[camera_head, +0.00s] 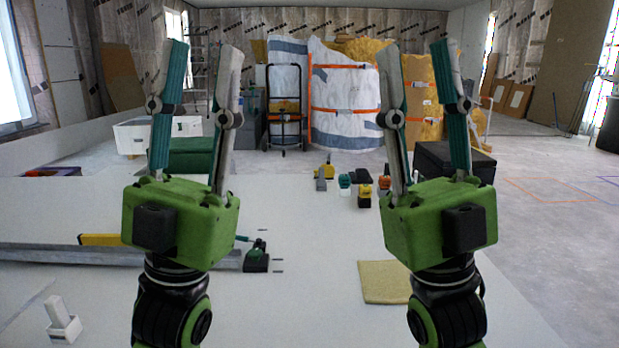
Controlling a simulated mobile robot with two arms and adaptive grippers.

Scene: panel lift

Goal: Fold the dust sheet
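A tan-yellow square cloth (383,283), likely the dust sheet, lies flat on the white surface (310,315) low in the head view. Its right side is partly hidden behind my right arm. My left gripper (203,58) points upward with its two fingers spread, open and empty. My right gripper (415,60) also points upward, open and empty, and appears above the cloth in the picture. Neither gripper touches the cloth.
A green-and-black power tool (256,257) and a long grey metal profile (60,256) lie at the left. A white block-like piece (62,322) stands front left. Several small tools stand back centre, near a black box (436,157). The front middle is clear.

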